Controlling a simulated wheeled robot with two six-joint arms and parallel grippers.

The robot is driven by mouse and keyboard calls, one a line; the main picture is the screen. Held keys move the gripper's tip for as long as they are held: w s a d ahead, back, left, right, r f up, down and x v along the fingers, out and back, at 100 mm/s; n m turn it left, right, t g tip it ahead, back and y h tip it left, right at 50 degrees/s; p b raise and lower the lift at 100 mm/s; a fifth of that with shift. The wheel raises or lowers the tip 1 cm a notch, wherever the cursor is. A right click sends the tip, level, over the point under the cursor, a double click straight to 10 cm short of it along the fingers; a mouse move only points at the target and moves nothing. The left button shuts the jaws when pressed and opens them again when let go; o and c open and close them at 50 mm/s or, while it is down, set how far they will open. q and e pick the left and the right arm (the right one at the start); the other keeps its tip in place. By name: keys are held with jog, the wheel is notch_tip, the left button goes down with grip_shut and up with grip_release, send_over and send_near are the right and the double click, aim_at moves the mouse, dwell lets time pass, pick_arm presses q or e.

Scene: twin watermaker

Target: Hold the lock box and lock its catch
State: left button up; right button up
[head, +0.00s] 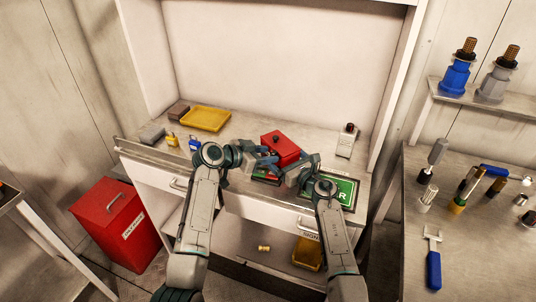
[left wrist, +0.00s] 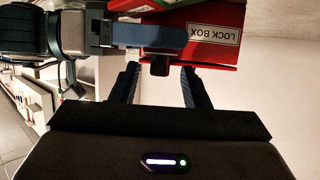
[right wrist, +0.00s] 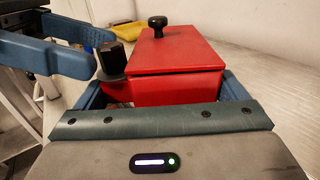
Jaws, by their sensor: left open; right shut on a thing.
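The red lock box (head: 283,147) is above the counter, with a black knob on its lid; the lid looks closed in the right wrist view (right wrist: 180,50). My right gripper (right wrist: 162,88) is shut on the box, a finger at each side. The box's label shows in the left wrist view (left wrist: 214,35). A dark, knob-like catch (left wrist: 160,66) sticks out from the box between the fingers of my open left gripper (left wrist: 160,78). The catch also shows in the right wrist view (right wrist: 110,60), beside a left finger. Whether the left fingers touch it, I cannot tell.
A green sign (head: 343,190) lies at the counter's front right. A yellow tray (head: 206,118), a blue padlock (head: 194,142) and a yellow padlock (head: 172,139) lie to the left. A small grey device (head: 346,142) stands at the right. A red bin (head: 117,225) stands on the floor.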

pick_arm(q)
jog(key=shift+w+d+f, duration=0.25)
jog(key=shift+w+d, duration=0.1)
jog(key=shift+d, duration=0.1)
grip_shut()
jog(key=shift+w+a+m+g+h, duration=0.15)
jog(key=shift+m+g+h, duration=0.3)
jog(key=shift+m+g, duration=0.35)
jog(key=shift+w+a+m+g+h, duration=0.1)
jog(key=shift+m+g+h, duration=0.35)
jog(key=shift+m+g, duration=0.35)
jog(key=shift+d, duration=0.1)
grip_release()
